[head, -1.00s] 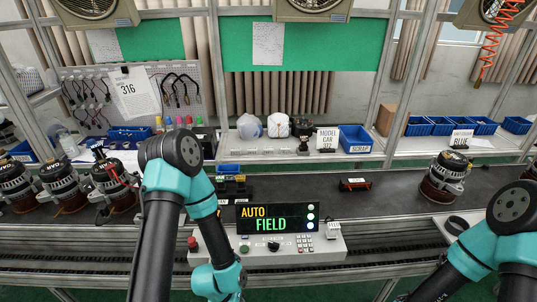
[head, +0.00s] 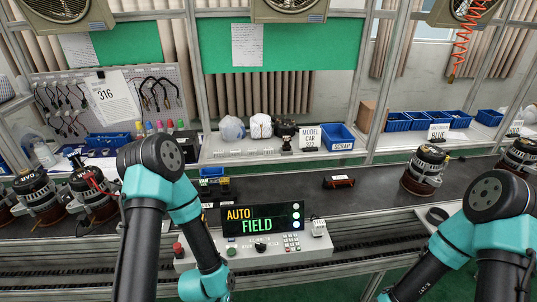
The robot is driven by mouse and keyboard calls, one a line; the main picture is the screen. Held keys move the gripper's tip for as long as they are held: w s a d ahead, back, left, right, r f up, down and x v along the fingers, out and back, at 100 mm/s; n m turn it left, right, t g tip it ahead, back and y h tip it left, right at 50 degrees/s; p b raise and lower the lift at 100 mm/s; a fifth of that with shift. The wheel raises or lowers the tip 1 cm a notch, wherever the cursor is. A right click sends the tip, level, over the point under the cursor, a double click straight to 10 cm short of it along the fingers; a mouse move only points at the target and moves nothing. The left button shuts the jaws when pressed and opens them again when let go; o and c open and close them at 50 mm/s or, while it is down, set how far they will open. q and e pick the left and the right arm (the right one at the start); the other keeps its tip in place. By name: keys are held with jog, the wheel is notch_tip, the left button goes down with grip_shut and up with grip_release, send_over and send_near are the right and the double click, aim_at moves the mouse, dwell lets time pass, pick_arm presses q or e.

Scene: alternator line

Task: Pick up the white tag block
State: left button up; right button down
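A small white block (head: 319,228) stands at the right end of the control box in the head view. It may be the white tag block, but it is too small to be sure. My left arm comes down at left of centre and my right arm at the lower right. Neither arm's gripper shows in the head view, so I cannot see their fingers or whether they hold anything.
The control box (head: 262,252) with its lit AUTO FIELD display (head: 261,218) stands at the front. Behind it, a dark bench holds a small black-and-orange part (head: 338,182) and alternators, including one at right (head: 425,170). A blue scrap bin (head: 338,138) is on the shelf.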

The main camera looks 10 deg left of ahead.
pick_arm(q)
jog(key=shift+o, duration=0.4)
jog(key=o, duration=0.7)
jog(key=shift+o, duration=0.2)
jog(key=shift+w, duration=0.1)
